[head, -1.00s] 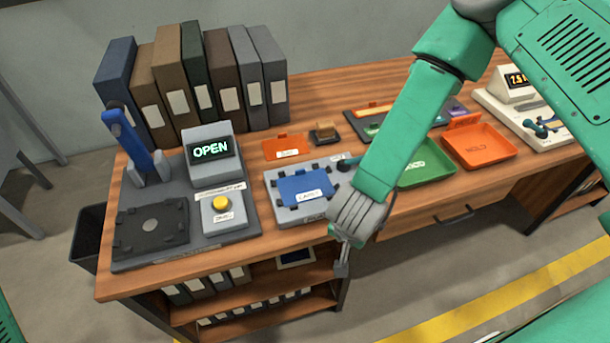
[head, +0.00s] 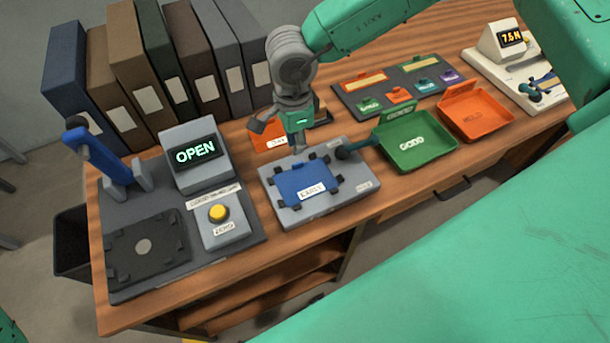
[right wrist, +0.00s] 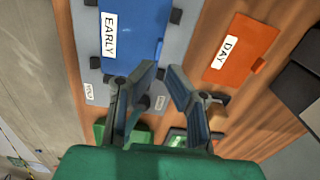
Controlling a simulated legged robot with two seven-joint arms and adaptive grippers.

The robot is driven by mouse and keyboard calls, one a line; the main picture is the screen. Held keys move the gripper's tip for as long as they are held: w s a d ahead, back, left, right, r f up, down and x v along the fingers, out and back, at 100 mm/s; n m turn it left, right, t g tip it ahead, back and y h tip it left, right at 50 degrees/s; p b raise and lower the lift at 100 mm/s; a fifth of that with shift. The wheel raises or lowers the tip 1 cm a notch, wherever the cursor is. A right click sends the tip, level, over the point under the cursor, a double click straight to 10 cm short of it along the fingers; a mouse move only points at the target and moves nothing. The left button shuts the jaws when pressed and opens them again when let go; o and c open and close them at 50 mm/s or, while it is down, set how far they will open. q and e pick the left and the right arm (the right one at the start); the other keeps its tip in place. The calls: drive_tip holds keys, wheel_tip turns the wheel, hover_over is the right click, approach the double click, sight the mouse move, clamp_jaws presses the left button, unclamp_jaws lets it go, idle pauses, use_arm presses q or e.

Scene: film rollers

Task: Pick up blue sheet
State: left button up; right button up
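The blue sheet (head: 308,182), labelled EARLY, lies flat on a grey plate (head: 282,213) with black clips around its edges. In the right wrist view the blue sheet (right wrist: 132,35) is at upper left on the grey plate (right wrist: 178,42). My right gripper (head: 296,138) is above the table by the back edge of the plate, pointing down. In the right wrist view its fingers (right wrist: 160,72) are apart with nothing between them. The sheet is beside the fingers, not between them. My left gripper is not in view.
An orange DAY card (head: 266,134) is behind the gripper. A green GOOD tray (head: 418,148) and an orange tray (head: 478,116) stand to the right. A grey station with an OPEN display (head: 196,156) and yellow button (head: 218,213) is left. Binders (head: 147,70) line the back.

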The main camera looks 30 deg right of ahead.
sight(298, 162)
drive_tip(key=shift+w+a+f, duration=0.1)
drive_tip(key=shift+a+f, duration=0.15)
drive_tip(key=shift+f, duration=0.25)
drive_tip(key=shift+w+a+f, duration=0.1)
drive_tip(key=shift+a+f, duration=0.1)
drive_tip(key=shift+f, duration=0.3)
drive_tip(key=shift+s+f, duration=0.1)
drive_tip(key=shift+f, duration=0.15)
drive_tip(key=f, duration=0.1)
drive_tip(key=d+f, duration=0.1)
drive_tip(key=f, duration=0.1)
drive_tip(key=d+f, duration=0.1)
drive_tip(key=f, duration=0.1)
drive_tip(key=shift+s+d+f, duration=0.1)
drive_tip(key=shift+d, duration=0.05)
drive_tip(key=shift+a, duration=0.65)
drive_tip(key=shift+c, duration=1.2)
drive_tip(key=shift+a, duration=0.2)
clamp_jaws()
drive_tip(key=shift+d+r, duration=0.35)
drive_tip(key=shift+d, duration=0.05)
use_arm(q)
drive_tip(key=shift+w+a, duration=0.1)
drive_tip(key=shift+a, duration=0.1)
use_arm(e)
wheel_tip(298, 162, up, 10)
drive_tip(key=shift+f, duration=0.2)
